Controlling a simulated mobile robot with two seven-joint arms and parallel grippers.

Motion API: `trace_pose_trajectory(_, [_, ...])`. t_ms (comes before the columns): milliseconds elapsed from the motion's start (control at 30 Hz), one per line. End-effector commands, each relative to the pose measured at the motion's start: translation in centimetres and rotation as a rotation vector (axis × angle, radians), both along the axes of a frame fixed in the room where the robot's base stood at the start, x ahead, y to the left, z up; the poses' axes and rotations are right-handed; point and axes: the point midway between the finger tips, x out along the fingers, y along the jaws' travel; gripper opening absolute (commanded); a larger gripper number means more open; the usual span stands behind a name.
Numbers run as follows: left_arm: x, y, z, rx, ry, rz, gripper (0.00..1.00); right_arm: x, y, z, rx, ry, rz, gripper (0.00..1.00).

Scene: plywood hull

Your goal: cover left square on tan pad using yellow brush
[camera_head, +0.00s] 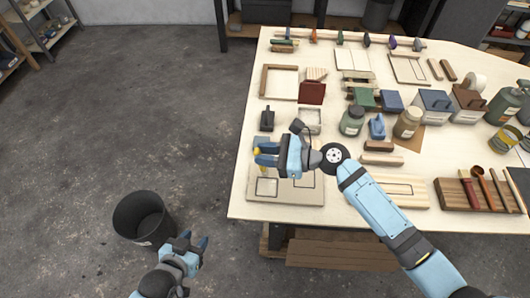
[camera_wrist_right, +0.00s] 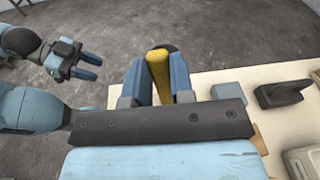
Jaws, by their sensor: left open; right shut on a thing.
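The tan pad (camera_head: 287,196) lies near the table's front left edge, with a left square outline (camera_head: 267,187) and a right one (camera_head: 304,181) on it. My right gripper (camera_head: 262,155) is over the pad's back left part, shut on the yellow brush (camera_head: 258,167). In the right wrist view the yellow brush (camera_wrist_right: 158,68) stands between the two blue fingers, with a dark part at its far end. Its bristle tip is hard to make out, and I cannot tell whether it touches the pad. My left gripper (camera_head: 196,246) is open and empty, off the table at lower left.
A black bin (camera_head: 141,217) stands on the floor left of the table. A dark block-shaped tool (camera_head: 267,119) and a light tray (camera_head: 310,121) lie behind the pad. Jars, blocks and frames crowd the table (camera_head: 245,205) to the right and back. Its front left corner is clear.

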Motion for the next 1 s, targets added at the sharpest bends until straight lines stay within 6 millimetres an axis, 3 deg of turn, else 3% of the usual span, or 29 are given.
trace_pose_trajectory(1000, [-0.16, -0.18, -0.25, -0.002, 0.005, -0.003, 0.43, 0.86, -0.76, -0.62, 0.0, 0.0, 0.0, 0.0])
